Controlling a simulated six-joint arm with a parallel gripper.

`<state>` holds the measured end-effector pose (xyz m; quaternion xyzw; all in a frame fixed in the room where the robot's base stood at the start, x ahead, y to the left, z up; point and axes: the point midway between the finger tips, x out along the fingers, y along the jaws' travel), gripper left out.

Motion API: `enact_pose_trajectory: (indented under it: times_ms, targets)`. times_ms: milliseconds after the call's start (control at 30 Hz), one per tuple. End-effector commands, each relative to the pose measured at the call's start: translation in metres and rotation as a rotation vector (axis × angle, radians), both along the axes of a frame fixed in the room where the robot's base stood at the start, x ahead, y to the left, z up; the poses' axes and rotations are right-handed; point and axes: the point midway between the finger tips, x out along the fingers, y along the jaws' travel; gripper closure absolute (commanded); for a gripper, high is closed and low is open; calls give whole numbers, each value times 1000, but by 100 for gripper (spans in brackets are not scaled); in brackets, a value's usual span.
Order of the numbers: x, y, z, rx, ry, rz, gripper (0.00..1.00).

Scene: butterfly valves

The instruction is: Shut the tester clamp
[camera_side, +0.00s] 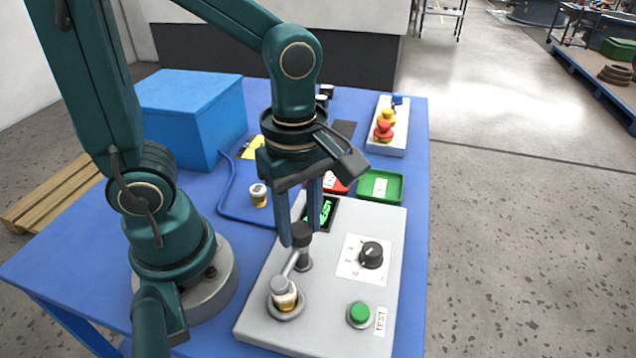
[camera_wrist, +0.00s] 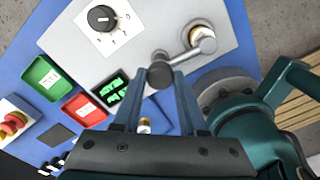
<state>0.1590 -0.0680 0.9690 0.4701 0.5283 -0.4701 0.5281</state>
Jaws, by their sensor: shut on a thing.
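My gripper (camera_side: 299,240) points down over the grey tester (camera_side: 335,330), its fingers closed around the dark knob (camera_side: 302,231) of the tester clamp. The wrist view shows the knob (camera_wrist: 160,73) between the two fingertips (camera_wrist: 159,77). From the clamp's post (camera_side: 303,262) a metal arm (camera_side: 290,266) slants toward a valve (camera_side: 285,296) with a yellow band in the round socket. The arm's end reaches the grey top of this valve; whether it presses on it I cannot tell. The wrist view also shows the arm (camera_wrist: 183,57) beside the valve (camera_wrist: 203,40).
The tester carries a black dial (camera_side: 371,254), a green button (camera_side: 360,313) and a display with green text (camera_side: 325,211). Behind are a red tray (camera_side: 334,183), a green tray (camera_side: 392,188) and a red stop button (camera_side: 383,131). Another valve (camera_side: 258,194) stands near a blue box (camera_side: 190,120).

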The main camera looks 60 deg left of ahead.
Motion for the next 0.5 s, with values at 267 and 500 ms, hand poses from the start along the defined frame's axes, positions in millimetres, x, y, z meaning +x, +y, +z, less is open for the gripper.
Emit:
enact_pose_trajectory:
  times_ms: [267,500]
  targets:
    - [0,-1,1,-5,-2,83,100]
    - [0,-1,1,-4,-1,99,100]
